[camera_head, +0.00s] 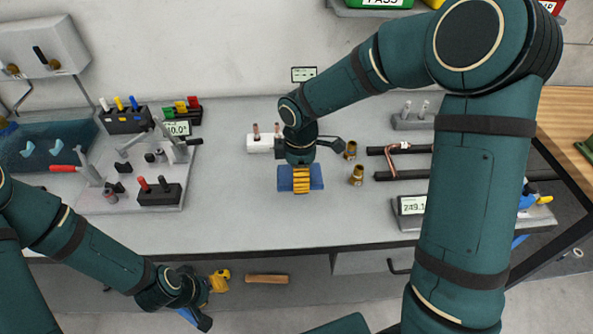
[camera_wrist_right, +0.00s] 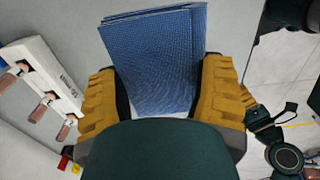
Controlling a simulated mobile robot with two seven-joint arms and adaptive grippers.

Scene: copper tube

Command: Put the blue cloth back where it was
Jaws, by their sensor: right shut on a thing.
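The blue cloth (camera_head: 285,179) is folded into a small pad and is at the middle of the grey bench, near its front. In the right wrist view the cloth (camera_wrist_right: 158,55) stands out between the two yellow fingers, its layered folds at the top. My right gripper (camera_head: 302,181) points down and is shut on the cloth; its fingers (camera_wrist_right: 165,90) also show in the wrist view. I cannot tell whether the cloth touches the bench. My left gripper (camera_head: 203,302) hangs low in front of the bench, away from the cloth; its fingers are unclear.
A white block with copper pieces (camera_head: 260,143) stands just behind the cloth. Brass fittings (camera_head: 357,175) and a rack with a copper tube (camera_head: 395,160) are to the right. A tool plate (camera_head: 130,200) with clamps is at left. Bare bench (camera_head: 235,205) lies left of the cloth.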

